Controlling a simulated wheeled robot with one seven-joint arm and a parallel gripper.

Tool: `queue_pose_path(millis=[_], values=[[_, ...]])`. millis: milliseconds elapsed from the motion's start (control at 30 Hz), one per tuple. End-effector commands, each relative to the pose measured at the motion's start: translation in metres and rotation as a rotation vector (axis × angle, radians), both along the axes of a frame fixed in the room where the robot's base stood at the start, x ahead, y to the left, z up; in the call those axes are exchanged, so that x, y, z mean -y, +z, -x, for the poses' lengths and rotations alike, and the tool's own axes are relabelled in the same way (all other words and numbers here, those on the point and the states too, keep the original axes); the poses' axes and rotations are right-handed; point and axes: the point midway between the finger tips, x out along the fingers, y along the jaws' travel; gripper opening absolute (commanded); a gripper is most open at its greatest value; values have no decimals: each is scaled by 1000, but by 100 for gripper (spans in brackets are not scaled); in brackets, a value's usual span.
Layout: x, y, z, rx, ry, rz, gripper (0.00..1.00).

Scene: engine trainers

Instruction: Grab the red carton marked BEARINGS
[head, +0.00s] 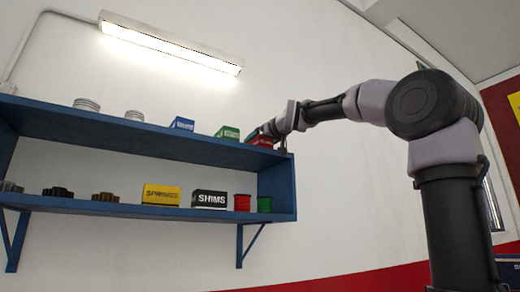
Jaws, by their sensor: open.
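A red carton (262,142) stands at the right end of the blue shelf's top board. It is partly hidden by my gripper, and its lettering is too small to read. My gripper (268,138) is open at the carton. One dark finger shows just to the right of the carton; the other finger is hard to make out. I cannot tell whether the fingers touch the carton.
The blue shelf (140,207) hangs on a white wall. A green carton (228,132) is close left of the red one, then a blue carton (183,123) and metal rings (87,104). Below are the SPRINGS carton (161,194), SHIMS carton (209,199), spools (243,202) and gears.

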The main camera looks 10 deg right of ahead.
Motion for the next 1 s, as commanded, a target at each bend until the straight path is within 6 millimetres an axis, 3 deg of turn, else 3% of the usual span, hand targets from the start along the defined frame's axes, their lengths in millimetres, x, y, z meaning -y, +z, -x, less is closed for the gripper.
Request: queue_pose_path(millis=[233, 600, 867, 1000], values=[[-7, -2, -25, -2, 1, 1, 100], [-7, -1, -30, 0, 0, 0, 100], [-7, -1, -30, 0, 0, 0, 1], [-7, 0, -30, 1, 0, 0, 0]])
